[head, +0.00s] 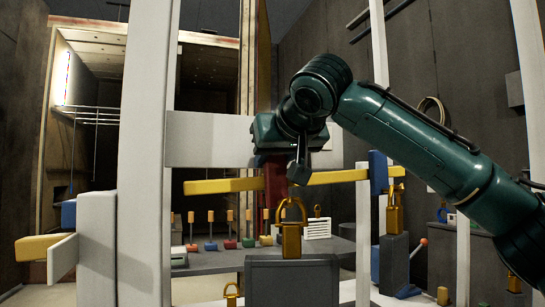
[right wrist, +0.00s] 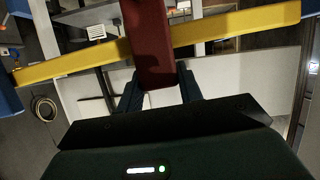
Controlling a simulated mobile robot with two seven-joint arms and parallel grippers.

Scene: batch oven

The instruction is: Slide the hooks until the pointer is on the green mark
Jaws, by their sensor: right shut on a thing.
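My right gripper (head: 277,150) reaches in from the right. It is shut on a dark red block (head: 276,190), which also shows between the fingers in the right wrist view (right wrist: 150,45). The red block crosses a long yellow bar (head: 220,185), seen running left to right in the right wrist view (right wrist: 230,33). A brass, ring-topped piece (head: 291,238) shows just below the red block; I cannot tell whether it is one of the hooks. I cannot make out the pointer or the green mark. My left gripper is not in view.
White uprights (head: 145,150) and a white crosspiece (head: 210,138) stand close around the bar. Blue blocks (head: 377,172) sit near its right end. A grey table (head: 215,262) with several small coloured blocks lies behind. A dark grey box (head: 292,280) stands at front centre.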

